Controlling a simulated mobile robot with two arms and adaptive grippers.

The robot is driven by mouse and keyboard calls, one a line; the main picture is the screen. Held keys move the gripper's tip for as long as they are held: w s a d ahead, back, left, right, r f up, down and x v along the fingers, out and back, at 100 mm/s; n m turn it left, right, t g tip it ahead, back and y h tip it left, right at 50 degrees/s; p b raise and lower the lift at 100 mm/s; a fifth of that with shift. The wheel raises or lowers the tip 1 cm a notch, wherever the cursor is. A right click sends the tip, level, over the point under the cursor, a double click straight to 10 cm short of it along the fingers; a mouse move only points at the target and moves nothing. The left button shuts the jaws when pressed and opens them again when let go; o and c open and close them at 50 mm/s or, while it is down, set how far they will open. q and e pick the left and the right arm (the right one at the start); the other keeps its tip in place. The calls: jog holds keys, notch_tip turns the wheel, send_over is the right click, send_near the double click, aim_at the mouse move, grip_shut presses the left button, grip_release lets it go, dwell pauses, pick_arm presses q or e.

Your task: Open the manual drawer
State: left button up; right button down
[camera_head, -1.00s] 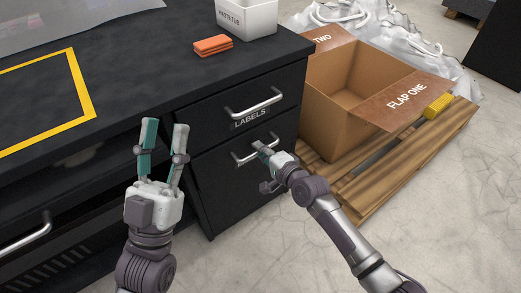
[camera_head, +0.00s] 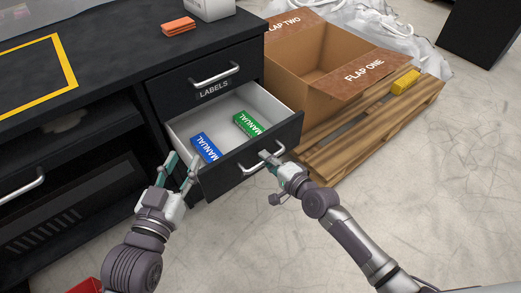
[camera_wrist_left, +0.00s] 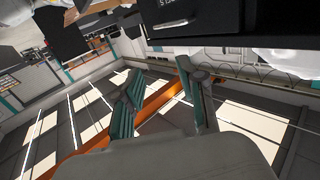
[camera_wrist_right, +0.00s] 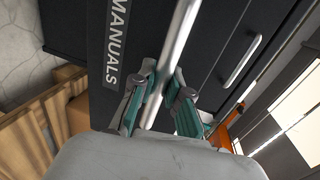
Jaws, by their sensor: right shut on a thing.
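The manual drawer (camera_head: 279,137) is pulled out below the LABELS drawer, and its white inside shows. A blue manual (camera_head: 205,148) and a green manual (camera_head: 247,124) lie in it. My right gripper (camera_head: 266,157) is shut on the drawer's silver bar handle (camera_head: 247,169). In the right wrist view the fingers (camera_wrist_right: 158,100) are around the handle (camera_wrist_right: 179,35), beside the word MANUALS on the black front (camera_wrist_right: 95,60). My left gripper (camera_head: 180,165) is open and empty, near the drawer's left front corner. Its spread fingers also show in the left wrist view (camera_wrist_left: 165,95).
The closed LABELS drawer (camera_head: 187,95) is above. A cardboard box (camera_head: 290,62) with open flaps stands on a wooden pallet (camera_head: 350,157) at right. An orange stack (camera_head: 178,26) and a white tub (camera_head: 210,8) sit on the black worktop (camera_head: 110,40). Floor at lower right is clear.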

pick_arm(q)
jog(key=shift+s+a+f+g+y+p, duration=0.1)
jog(key=shift+s+a+f+g+y, duration=0.05)
jog(key=shift+f+g, duration=0.4)
jog(key=shift+s+a+f+g+y+p, duration=0.1)
jog(key=shift+s+a+f+g+p, duration=0.15)
jog(key=shift+f, duration=0.45)
jog(key=shift+s+a+f+g+y, duration=0.1)
jog(key=shift+f+g+y, duration=0.05)
jog(key=shift+f+g, duration=0.45)
pick_arm(e)
jog(key=shift+s+d+f, duration=0.1)
jog(key=shift+s+d, duration=0.6)
jog(key=shift+s, duration=0.25)
jog(key=shift+s+d, duration=0.65)
jog(key=shift+s, duration=0.3)
jog(key=c, duration=1.1)
grip_release()
jog(key=shift+c, duration=0.2)
jog(key=v, duration=1.2)
